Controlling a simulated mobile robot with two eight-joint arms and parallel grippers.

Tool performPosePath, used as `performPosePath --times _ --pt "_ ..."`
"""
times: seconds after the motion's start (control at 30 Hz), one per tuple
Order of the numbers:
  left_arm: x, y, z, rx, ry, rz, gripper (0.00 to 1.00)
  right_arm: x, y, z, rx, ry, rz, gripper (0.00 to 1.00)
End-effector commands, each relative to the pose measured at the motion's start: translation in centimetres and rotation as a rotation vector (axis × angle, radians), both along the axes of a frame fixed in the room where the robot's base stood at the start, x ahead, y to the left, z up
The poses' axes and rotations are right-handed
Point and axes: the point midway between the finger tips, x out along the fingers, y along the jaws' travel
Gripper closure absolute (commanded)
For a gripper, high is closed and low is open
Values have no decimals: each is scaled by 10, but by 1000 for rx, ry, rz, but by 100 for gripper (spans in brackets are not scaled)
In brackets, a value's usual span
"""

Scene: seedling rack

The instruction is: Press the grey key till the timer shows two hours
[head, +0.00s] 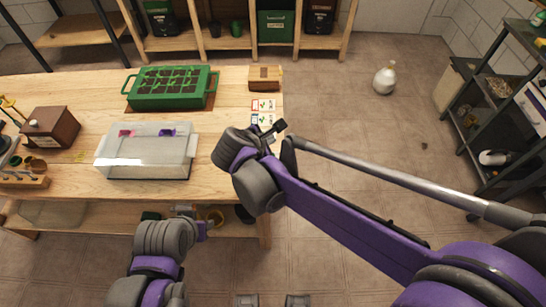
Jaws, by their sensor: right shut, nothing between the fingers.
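I cannot make out a timer display or a grey key in the head view. My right gripper (278,127) is over the right edge of the wooden table (225,185), beside the small printed cards (263,104). Its dark fingers are small here, shut and empty, and my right wrist hides part of the table under it. My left gripper (187,210) is low, by the front edge of the table; its fingers are too unclear to tell open from shut.
A green seedling tray (170,76), a small wooden box (265,70), a clear-lidded bin (147,165) and a dark brown box (52,127) stand on the table. Shelves line the back and right. A pale round bottle (384,80) stands on the otherwise open floor.

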Motion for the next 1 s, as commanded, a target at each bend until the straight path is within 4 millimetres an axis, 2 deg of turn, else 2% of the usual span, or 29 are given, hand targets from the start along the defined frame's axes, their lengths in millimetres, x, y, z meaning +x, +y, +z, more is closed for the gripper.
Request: performPosePath --times 0.27,0.47,1.0 --pt "-1 0 -2 0 1 0 59 0 0 -2 3 0 -2 100" --pt "-3 0 -12 0 6 0 59 -1 0 -15 2 1 -3 100" --pt "-13 0 -65 0 26 0 59 -1 0 -84 3 0 -2 100"
